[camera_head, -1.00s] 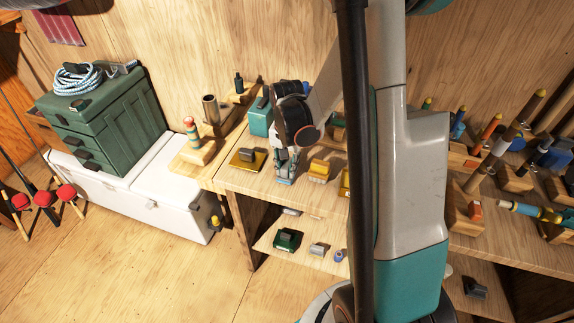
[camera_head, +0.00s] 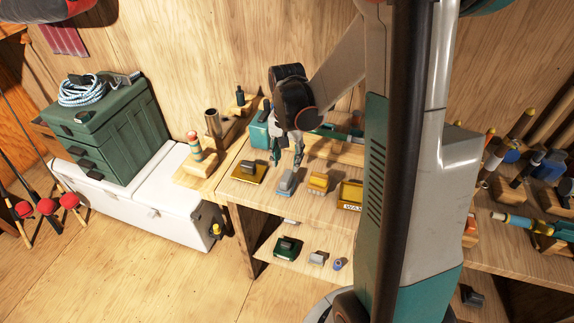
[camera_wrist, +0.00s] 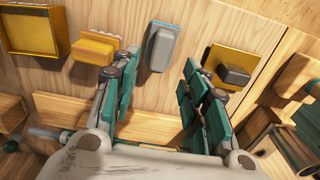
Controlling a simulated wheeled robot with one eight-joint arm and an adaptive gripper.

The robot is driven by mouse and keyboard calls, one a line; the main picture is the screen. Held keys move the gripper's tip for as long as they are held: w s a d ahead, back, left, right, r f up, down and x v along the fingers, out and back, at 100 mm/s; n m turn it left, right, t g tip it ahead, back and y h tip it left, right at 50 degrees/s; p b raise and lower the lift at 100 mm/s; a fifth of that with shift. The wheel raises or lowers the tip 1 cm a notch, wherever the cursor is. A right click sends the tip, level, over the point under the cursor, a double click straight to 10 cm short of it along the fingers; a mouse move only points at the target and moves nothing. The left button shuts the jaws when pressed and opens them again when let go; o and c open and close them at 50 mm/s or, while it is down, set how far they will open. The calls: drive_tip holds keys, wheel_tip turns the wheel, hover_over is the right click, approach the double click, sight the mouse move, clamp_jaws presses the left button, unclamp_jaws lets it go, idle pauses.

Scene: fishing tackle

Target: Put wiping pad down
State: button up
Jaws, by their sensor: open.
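The wiping pad (camera_head: 286,182), a small grey block with a light blue base, rests on the wooden bench top near its front edge. In the wrist view the pad (camera_wrist: 161,46) lies flat beyond my fingertips and between their lines, with bare wood around it. My gripper (camera_head: 287,161) is open and empty, behind and a little above the pad in the head view. Its two teal-padded fingers also show spread apart in the wrist view (camera_wrist: 160,72). No finger appears to touch the pad.
A gold plate with a dark grey block (camera_head: 249,172) lies left of the pad. A yellow ridged block (camera_head: 318,183) and a yellow tray (camera_head: 350,195) stand right of it. A teal box (camera_head: 259,132) is behind. A lower shelf (camera_head: 302,246) holds small items.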

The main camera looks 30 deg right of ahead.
drive_tip(key=shift+r+p, duration=0.35)
drive_tip(key=shift+r, duration=1.25)
